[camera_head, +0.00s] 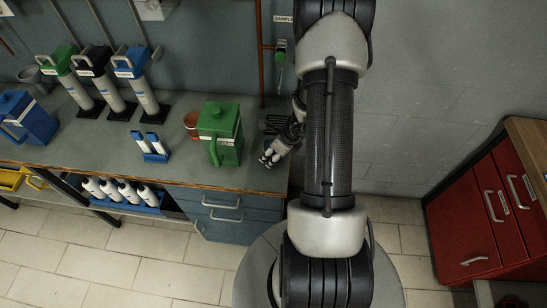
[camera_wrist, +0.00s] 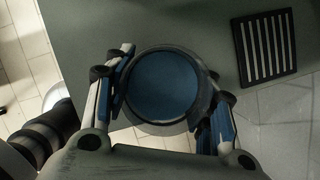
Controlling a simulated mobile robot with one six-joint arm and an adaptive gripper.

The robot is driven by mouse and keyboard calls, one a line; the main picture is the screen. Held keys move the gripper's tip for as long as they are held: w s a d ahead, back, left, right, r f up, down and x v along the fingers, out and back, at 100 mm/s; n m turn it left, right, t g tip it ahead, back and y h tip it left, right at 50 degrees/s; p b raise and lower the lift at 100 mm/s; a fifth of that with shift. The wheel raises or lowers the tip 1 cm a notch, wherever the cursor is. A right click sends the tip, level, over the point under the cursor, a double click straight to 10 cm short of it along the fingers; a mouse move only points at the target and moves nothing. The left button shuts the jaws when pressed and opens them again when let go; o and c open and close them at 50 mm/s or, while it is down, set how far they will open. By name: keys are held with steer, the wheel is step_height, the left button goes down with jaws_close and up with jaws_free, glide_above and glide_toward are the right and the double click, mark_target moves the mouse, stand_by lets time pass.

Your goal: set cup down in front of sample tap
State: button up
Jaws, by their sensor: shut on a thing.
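My gripper (camera_wrist: 165,100) is shut around a round cup (camera_wrist: 163,86), with one finger on each side. In the wrist view I look down into the cup and see blue inside; whether it is liquid or the cup's bottom I cannot tell. In the head view my gripper (camera_head: 270,156) is over the right front part of the counter, beside the green jug; the cup is not clear there. The sample tap (camera_head: 281,56) is on the back wall under a SAMPLE label. Whether the cup touches the counter I cannot tell.
A black slotted grate (camera_wrist: 265,46) lies on the counter (camera_wrist: 190,25), apart from the cup; it also shows below the tap (camera_head: 275,124). A green lidded jug (camera_head: 220,133) and a brown pot (camera_head: 192,122) stand left of my gripper. A blue bottle rack (camera_head: 150,147) is farther left.

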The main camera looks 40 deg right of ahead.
steer(key=shift+f, duration=0.55)
steer(key=shift+f+b, duration=0.25)
steer(key=shift+b, duration=0.05)
steer(key=o, duration=1.1)
steer(key=shift+r, duration=0.1)
